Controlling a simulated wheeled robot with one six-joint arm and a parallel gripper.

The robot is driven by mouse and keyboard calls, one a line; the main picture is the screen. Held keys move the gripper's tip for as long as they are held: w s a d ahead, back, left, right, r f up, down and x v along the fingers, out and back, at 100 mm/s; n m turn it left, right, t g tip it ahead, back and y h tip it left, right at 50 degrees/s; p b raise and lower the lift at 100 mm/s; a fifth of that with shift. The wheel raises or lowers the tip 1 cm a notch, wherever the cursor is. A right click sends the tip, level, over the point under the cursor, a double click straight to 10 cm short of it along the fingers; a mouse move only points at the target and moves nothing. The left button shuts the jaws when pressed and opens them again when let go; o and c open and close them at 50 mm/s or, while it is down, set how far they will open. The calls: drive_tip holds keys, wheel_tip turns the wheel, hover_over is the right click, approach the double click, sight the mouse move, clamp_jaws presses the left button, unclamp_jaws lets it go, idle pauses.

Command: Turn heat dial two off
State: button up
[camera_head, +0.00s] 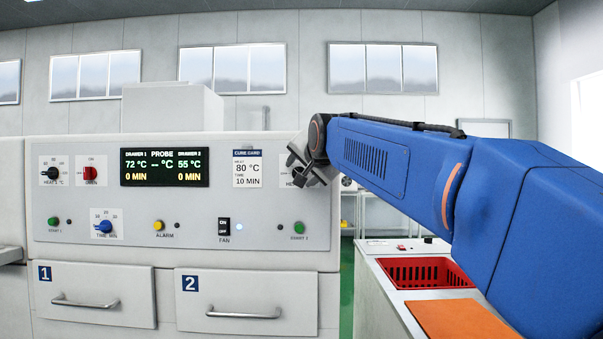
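The grey control panel (200,243) fills the left half of the view. Heat dial two is not visible. At the panel's right end, a white label plate (286,184) shows only the start of its lettering, and my gripper covers the rest. My gripper (298,168) is at the end of my blue arm, in front of that plate. Its fingers are small and dark, so I cannot tell their opening or whether they touch anything. The display (164,167) reads drawer 1 at 72 °C and drawer 2 at 55 °C, both 0 min.
A black heat 1 dial (53,173), a red dial (90,173) and a blue time dial (104,227) are on the left. Green start button (298,228) and fan switch (224,226) lie below my gripper. Drawers one (95,285) and two (245,290) look shut. A red basket (420,272) stands right.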

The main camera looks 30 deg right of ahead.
drive_tip(key=shift+w, duration=0.1)
drive_tip(key=shift+c, duration=0.4)
drive_tip(key=c, duration=1)
drive_tip(key=shift+n, duration=0.3)
drive_tip(key=shift+w+a+n+g+h, duration=0.15)
drive_tip(key=shift+n+g+h, duration=0.35)
drive_tip(key=shift+n, duration=0.5)
drive_tip(key=n+g+h, duration=0.1)
drive_tip(key=n, duration=0.2)
drive_tip(key=shift+a+r+n+g+h, duration=0.1)
drive_tip(key=shift+a+n+g+h, duration=0.05)
drive_tip(key=shift+n+g+h, duration=0.2)
